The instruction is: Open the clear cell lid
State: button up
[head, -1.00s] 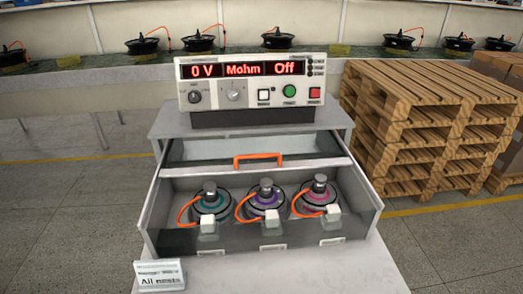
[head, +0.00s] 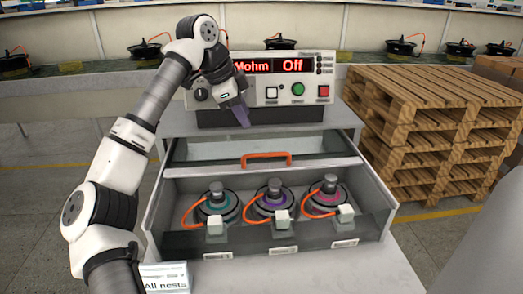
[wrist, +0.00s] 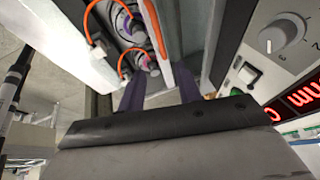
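The clear cell lid (head: 215,150) shows as a see-through panel at the back of the grey test cell, with an orange handle (head: 267,160) along its front edge. From this angle I cannot tell how far the lid is raised. My gripper (head: 243,115) is above and behind the handle, to its left, in front of the meter, and its fingers point down. In the wrist view its two purple fingers (wrist: 160,90) are apart, with nothing held between them. An orange bar, probably the handle, shows beyond the fingers in the wrist view (wrist: 156,28).
Three hub motors (head: 216,203) with orange cables sit in the cell. The meter (head: 290,92) reads "Off" and stands close behind my gripper, partly hidden by my arm. An "All nests" sign (head: 165,278) stands at front left. Wooden pallets (head: 430,130) are at right.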

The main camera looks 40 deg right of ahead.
aim_at(265, 154)
jog(key=p+x, duration=0.1)
jog(key=x, duration=1.2)
jog(key=shift+w+f+p, duration=0.1)
jog(key=shift+f+p, duration=0.25)
jog(key=shift+f, duration=0.05)
grip_shut()
